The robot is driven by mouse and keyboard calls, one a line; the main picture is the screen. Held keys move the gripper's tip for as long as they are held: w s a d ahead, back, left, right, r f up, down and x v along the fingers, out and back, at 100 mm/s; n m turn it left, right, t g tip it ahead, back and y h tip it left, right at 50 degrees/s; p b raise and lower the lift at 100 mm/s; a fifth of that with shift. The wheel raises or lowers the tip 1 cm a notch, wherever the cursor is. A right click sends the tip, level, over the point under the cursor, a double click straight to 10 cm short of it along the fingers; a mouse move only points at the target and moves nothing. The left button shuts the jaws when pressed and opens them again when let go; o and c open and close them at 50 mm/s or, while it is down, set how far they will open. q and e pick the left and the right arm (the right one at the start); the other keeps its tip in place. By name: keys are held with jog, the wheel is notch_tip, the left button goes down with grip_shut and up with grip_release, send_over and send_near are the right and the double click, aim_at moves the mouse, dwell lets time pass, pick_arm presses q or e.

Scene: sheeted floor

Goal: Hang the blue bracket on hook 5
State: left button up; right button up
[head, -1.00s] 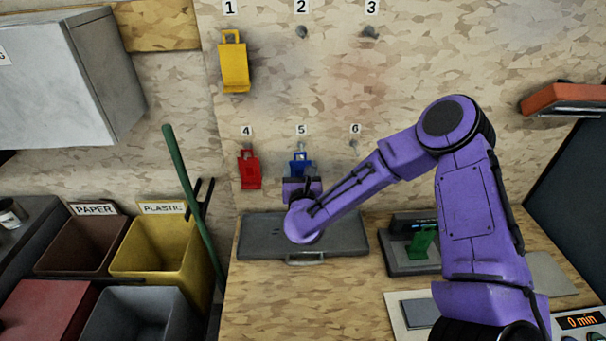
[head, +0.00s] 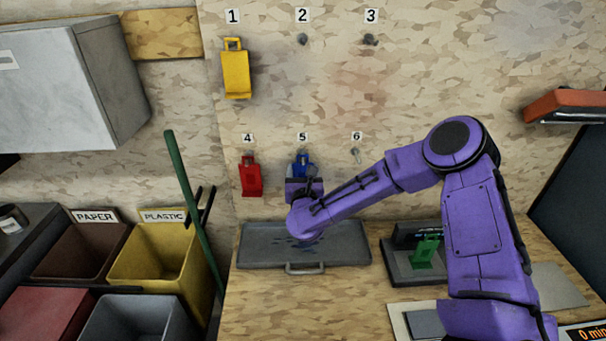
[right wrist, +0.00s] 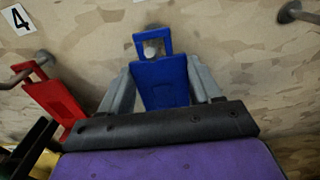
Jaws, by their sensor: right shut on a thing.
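The blue bracket (head: 301,161) is at the wall under the label 5, partly hidden by my right gripper (head: 303,180). In the right wrist view the blue bracket (right wrist: 161,82) is between the two grey fingers of my right gripper, which is shut on it. The round end of hook 5 (right wrist: 150,50) shows inside the bracket's top opening. Whether the bracket's weight rests on the hook I cannot tell. My left gripper is out of view.
A red bracket (head: 250,178) hangs at hook 4, close on the left. A yellow bracket (head: 236,74) hangs at hook 1. Hook 6 (head: 356,154) is bare on the right. A grey tray (head: 345,250) lies below, and a green bracket (head: 427,252) stands to its right.

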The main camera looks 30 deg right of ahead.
jog(key=shift+s+r, duration=0.1)
jog(key=o, duration=1.2)
jog(key=shift+o, duration=0.2)
jog(key=shift+s+a, duration=0.1)
jog(key=shift+s, duration=0.1)
jog(key=b+v, duration=0.4)
jog(key=v, duration=0.6)
